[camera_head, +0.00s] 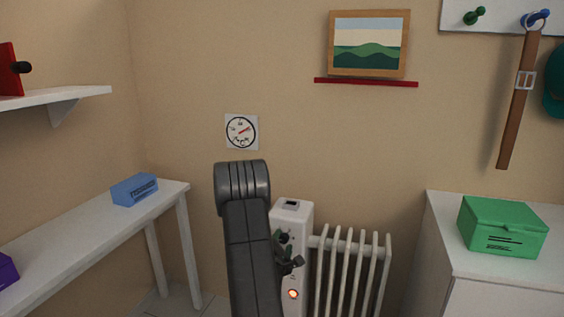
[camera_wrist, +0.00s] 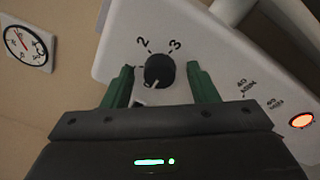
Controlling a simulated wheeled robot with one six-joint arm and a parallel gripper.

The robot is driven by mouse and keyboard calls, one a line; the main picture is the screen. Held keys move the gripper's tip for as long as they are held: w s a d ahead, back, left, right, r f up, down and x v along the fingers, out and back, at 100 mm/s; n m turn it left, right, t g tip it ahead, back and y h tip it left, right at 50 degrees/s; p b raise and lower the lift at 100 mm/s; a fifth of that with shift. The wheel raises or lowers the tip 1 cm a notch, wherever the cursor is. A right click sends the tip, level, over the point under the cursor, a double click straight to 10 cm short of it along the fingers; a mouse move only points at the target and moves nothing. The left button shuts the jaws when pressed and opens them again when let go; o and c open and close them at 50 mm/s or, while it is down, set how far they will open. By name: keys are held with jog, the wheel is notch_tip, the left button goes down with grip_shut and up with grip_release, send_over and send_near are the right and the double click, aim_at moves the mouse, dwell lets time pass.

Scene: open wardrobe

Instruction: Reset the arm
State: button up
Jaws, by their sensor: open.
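My gripper (camera_wrist: 160,88) is open in the wrist view, with its two green fingers spread to the left and right of a black knob (camera_wrist: 160,71). Nothing is held between them. The knob sits on the white front panel of a heater (camera_wrist: 118,45), with the marks 2 and 3 above it. In the head view my dark arm stands in front of the heater (camera_head: 293,213), and my gripper (camera_head: 293,264) is close to its panel. An orange light (camera_head: 293,294) glows low on the panel. I cannot tell whether the fingers touch the knob.
A white table with a blue box (camera_head: 134,189) is at left, below a white shelf (camera_head: 60,96). A white cabinet (camera_head: 460,232) with a green box (camera_head: 503,226) is at right. A dial (camera_head: 241,131) and a framed picture (camera_head: 369,43) are on the wall.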

jog(key=p+v, duration=0.1)
jog(key=v, duration=1.3)
jog(key=b+x, duration=0.1)
jog(key=x, duration=1.2)
jog(key=shift+w+d, duration=0.15)
jog(key=shift+w, duration=0.25)
jog(key=shift+w+f+m+b, duration=0.15)
jog(key=shift+f+m+b, duration=0.05)
jog(key=shift+m+b, duration=0.1)
jog(key=m+b, duration=0.1)
jog(key=m, duration=0.3)
jog(key=shift+b, duration=0.3)
jog(key=m+b, duration=0.1)
jog(key=m, duration=0.5)
jog(key=shift+f+t+h+b, duration=0.1)
jog(key=shift+t+h+b, duration=0.3)
jog(key=m+h+b, duration=0.1)
jog(key=m, duration=0.4)
jog(key=shift+m, duration=0.4)
jog(key=shift+a+m+h, duration=0.1)
jog(key=shift+m+h, duration=0.05)
jog(key=shift+m, duration=1.1)
jog(key=shift+a+m+h, duration=0.15)
jog(key=shift+m, duration=1.1)
